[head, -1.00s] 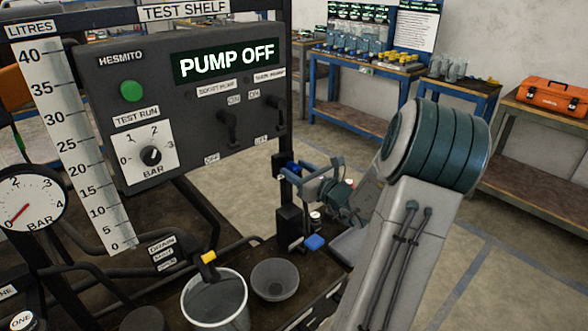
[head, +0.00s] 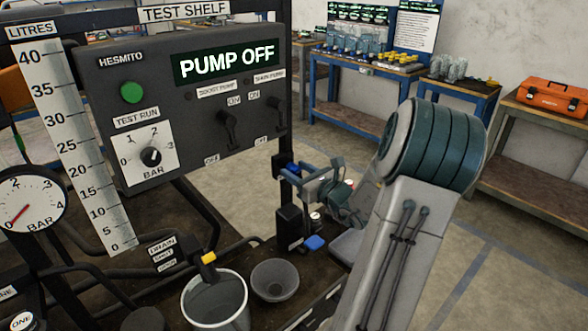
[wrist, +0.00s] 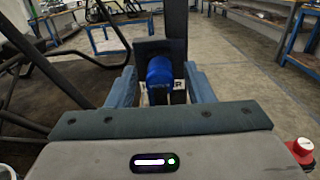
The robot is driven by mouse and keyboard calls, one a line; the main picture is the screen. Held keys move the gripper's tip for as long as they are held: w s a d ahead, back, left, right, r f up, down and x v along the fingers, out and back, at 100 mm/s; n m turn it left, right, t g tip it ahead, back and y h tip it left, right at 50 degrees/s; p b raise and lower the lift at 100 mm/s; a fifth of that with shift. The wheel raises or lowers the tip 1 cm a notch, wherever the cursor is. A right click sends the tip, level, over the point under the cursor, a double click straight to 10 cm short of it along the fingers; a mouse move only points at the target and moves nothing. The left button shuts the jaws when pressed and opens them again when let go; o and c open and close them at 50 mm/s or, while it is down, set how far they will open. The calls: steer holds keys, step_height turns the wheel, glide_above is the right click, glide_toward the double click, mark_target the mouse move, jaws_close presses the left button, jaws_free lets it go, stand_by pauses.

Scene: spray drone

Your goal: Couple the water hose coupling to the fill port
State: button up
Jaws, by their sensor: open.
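A blue cylindrical coupling (wrist: 160,72) sits against a dark block-shaped holder (wrist: 176,48) in the wrist view. A label below it is partly hidden and shows the letters "ER". In the head view, blue also shows (head: 291,168) beside the black post, partly covered by my gripper. My gripper (wrist: 160,88) is open, with one finger on each side of the blue coupling; I cannot tell whether they touch it. In the head view my gripper (head: 298,181) is at the post, right of the pump panel. I cannot make out the fill port.
The black pump panel (head: 185,105) reads PUMP OFF. A bucket (head: 214,303) and a grey bowl (head: 275,281) stand below it. A blue cap-like piece (head: 314,243) lies near the post foot. Open floor lies behind.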

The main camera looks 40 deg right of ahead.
mark_target(299, 172)
jaws_close()
steer(key=shift+s, duration=0.1)
steer(key=shift+s+d+p, duration=0.15)
steer(key=shift+s+p, duration=0.15)
steer(key=shift+s, duration=1.15)
steer(key=shift+s+d+p, duration=0.1)
steer(key=shift+s+p, duration=0.2)
steer(key=shift+s, duration=1.15)
